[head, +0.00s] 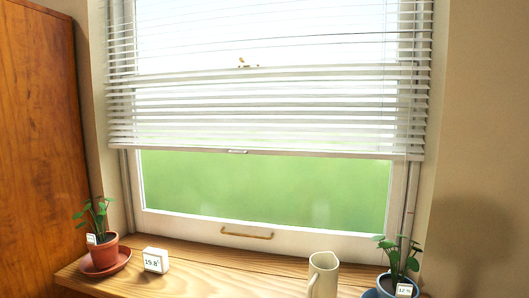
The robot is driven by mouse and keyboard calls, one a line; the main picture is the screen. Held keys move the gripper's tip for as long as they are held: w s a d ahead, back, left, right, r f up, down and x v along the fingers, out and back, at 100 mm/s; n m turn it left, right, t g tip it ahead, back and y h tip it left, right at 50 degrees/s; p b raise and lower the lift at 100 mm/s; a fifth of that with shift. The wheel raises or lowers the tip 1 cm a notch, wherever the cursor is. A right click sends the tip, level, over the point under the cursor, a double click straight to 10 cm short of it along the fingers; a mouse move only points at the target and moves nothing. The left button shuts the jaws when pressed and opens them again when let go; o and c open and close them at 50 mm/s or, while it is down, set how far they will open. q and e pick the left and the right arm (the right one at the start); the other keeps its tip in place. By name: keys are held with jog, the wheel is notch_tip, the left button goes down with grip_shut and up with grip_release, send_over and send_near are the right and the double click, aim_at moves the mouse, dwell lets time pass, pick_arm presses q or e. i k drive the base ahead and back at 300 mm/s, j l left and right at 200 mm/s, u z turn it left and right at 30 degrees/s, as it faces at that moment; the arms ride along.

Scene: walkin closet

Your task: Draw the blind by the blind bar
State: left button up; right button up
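A white slatted blind (200,112) hangs over the upper part of the window. A small fitting (237,151) shows at the middle of the bar. Below the bar the lower window pane (265,190) is uncovered and shows blurred green. Neither of my grippers is in the head view.
A wooden sill (210,277) runs below the window. On it stand a plant in a terracotta pot (104,254), a white display cube (156,260), a cream jug (323,276) and a plant in a blue pot (386,286). A wooden cabinet (40,150) stands at left.

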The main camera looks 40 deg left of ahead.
aim_at(231, 150)
jog(key=u, duration=1.4)
